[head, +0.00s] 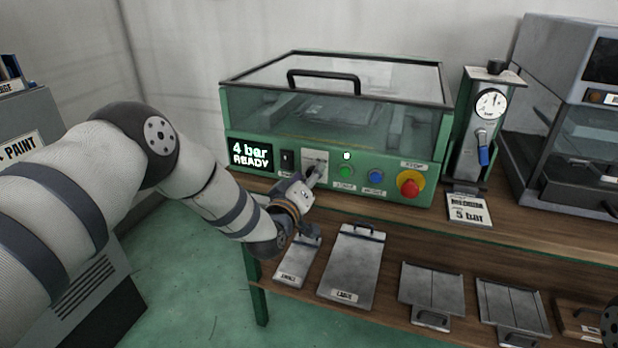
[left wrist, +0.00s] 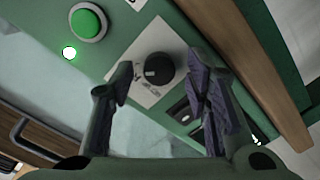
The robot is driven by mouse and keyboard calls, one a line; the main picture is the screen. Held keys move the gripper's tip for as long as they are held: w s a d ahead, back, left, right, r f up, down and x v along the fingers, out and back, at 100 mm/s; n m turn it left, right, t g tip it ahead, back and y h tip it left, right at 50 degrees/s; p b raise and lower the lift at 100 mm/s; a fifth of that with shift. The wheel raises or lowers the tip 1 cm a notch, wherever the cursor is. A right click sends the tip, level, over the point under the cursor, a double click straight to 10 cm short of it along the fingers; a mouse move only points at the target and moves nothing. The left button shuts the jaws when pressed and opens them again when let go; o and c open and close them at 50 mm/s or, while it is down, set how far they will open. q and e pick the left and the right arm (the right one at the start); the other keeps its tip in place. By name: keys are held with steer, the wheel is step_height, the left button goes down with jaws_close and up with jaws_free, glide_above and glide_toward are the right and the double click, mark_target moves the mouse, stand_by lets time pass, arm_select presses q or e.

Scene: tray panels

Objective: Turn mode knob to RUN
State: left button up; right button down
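The mode knob (left wrist: 158,68) is a round black knob with a small pale mark, on a pale plate (left wrist: 145,88) with print too small to read. In the head view the plate (head: 314,156) shows on the green machine's front panel, and my gripper mostly hides the knob. My left gripper (head: 313,178) reaches the panel there. In the left wrist view my left gripper (left wrist: 161,72) is open, one finger on each side of the knob, with visible gaps to both. My right gripper is not in view.
A black switch (head: 287,160) is left of the plate. Green (head: 345,172) and blue (head: 376,177) buttons and a red stop button (head: 409,183) are right of it. A gauge unit (head: 483,125) stands further right.

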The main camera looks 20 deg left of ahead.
arm_select(q)
steer(key=shift+s, duration=0.1)
steer(key=s, duration=1.1)
steer(key=shift+s+a+r, duration=0.15)
steer(key=shift+s+r, duration=0.2)
steer(key=shift+s, duration=0.05)
steer(key=s+d+f+m+g+h+p, duration=0.15)
steer(key=s+f+m+g, duration=0.35)
steer(key=s+f+g, duration=0.95)
steer(key=s+a+f+m+g, duration=0.1)
steer(key=s+f, duration=0.1)
steer(key=s, duration=0.9)
steer(key=s+a+f+m+g+y+p, duration=0.1)
steer(key=s+g, duration=0.1)
steer(key=s, duration=1)
steer(key=s+a+f+m+g+y, duration=0.1)
steer(key=s+a+f+g, duration=0.1)
steer(key=s, duration=0.9)
steer(key=shift+s+f, duration=0.2)
steer(key=shift+f, duration=0.15)
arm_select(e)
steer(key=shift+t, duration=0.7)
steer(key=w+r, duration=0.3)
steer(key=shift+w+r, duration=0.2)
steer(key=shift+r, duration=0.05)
